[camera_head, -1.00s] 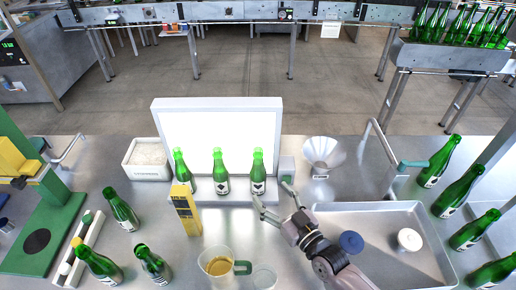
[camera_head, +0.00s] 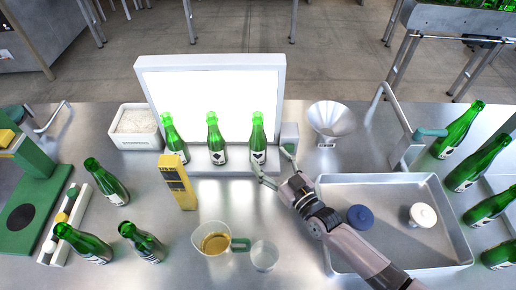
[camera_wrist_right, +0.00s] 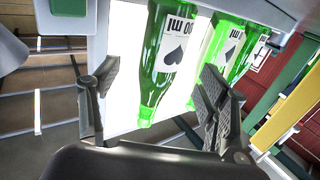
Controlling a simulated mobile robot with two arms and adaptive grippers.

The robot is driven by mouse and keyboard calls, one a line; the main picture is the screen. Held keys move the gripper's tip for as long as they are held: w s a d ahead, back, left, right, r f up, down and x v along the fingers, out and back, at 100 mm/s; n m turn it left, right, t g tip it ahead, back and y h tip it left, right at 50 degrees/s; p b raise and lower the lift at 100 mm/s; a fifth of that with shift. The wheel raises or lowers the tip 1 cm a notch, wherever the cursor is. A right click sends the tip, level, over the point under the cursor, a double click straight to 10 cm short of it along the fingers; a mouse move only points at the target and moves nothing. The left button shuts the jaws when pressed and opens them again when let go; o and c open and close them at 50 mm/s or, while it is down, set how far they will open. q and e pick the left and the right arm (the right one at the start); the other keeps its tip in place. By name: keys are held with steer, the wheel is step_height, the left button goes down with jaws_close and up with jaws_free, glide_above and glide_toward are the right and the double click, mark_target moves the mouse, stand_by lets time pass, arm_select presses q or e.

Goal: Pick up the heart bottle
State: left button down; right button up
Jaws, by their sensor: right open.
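Three green bottles stand in a row before the bright panel. The right bottle (camera_head: 258,142) carries a dark symbol that looks like a heart, upside down in the right wrist view (camera_wrist_right: 170,60). The middle bottle (camera_head: 216,140) shows a dark diamond-like mark. The left bottle (camera_head: 174,140) has a mark too small to read. My right gripper (camera_head: 275,165) is open, just right of and in front of the right bottle. In the wrist view its fingers (camera_wrist_right: 160,88) are spread, with that bottle showing between them; I see no grip on it. My left gripper is not in view.
The lit panel (camera_head: 210,64) is behind the row and a small grey box (camera_head: 289,134) is right of it. A yellow device (camera_head: 178,183) stands front left, with a jug (camera_head: 214,240) nearer. A metal tray (camera_head: 440,205) lies right, a funnel (camera_head: 331,120) behind it.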

mark_target(263, 152)
steer(key=b+x, duration=0.2)
steer(key=x, duration=0.5)
steer(key=shift+s, duration=0.1)
steer(key=shift+c, duration=0.3)
steer(key=c, duration=1.6)
steer(key=shift+r, duration=0.15)
